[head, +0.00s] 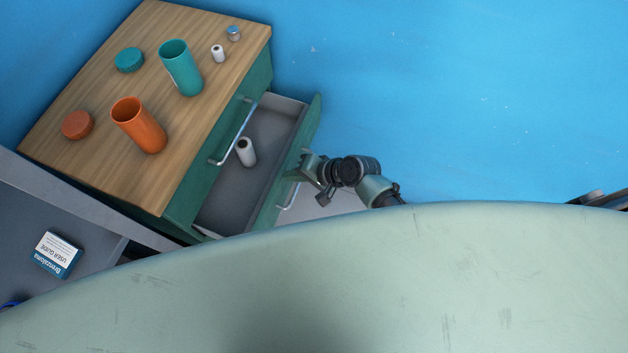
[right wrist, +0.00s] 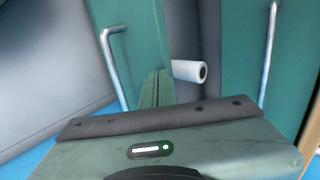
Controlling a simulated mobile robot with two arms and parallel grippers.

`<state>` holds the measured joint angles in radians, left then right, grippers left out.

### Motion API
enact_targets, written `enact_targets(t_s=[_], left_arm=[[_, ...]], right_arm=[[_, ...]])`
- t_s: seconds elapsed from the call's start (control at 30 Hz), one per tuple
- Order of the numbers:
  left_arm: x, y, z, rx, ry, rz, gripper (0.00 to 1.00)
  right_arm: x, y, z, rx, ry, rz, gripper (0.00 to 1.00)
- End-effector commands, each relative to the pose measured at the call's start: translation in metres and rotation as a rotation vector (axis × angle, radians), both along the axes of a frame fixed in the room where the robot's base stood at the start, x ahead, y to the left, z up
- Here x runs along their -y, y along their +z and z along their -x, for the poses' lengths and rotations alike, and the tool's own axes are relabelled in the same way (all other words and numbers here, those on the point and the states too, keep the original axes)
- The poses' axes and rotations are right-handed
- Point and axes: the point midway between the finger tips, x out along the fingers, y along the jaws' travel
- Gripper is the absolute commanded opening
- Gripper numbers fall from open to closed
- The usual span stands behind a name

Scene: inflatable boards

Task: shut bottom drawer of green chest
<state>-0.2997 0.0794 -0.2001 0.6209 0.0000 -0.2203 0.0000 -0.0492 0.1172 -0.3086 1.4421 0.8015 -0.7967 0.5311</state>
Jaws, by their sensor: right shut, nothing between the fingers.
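The green chest (head: 258,75) has a wooden top and stands at the left in the head view. A lower drawer (head: 215,205) is pulled out, with a grey inside and a white roll (head: 246,152) in it. The roll also shows in the right wrist view (right wrist: 188,71). The drawer's green front (head: 313,118) carries a metal handle, seen in the right wrist view (right wrist: 113,68). My right gripper (head: 303,165) is shut and empty at the drawer front; whether it touches is unclear. Its fingers show in the right wrist view (right wrist: 157,88). My left gripper is not in view.
On the chest top (head: 85,60) stand a teal cup (head: 181,68), an orange cup (head: 139,126), two round lids and small items. The drawer above, with handle (head: 236,130), is shut. A grey surface with a user guide box (head: 58,254) is lower left. Blue floor (head: 450,90) is clear at right.

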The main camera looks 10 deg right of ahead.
Motion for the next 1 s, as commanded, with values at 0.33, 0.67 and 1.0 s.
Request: enact_targets(t_s=[0.33,0.67,1.0], left_arm=[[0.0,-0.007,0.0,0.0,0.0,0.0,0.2],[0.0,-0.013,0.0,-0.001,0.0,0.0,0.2],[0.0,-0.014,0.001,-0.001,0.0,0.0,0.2]], right_arm=[[-0.067,0.0,-0.045,0.001,-0.001,-0.003,0.0],[-0.097,-0.001,-0.065,-0.002,0.0,0.0,0.0],[-0.101,0.0,-0.068,-0.001,-0.001,0.0,0.0]])
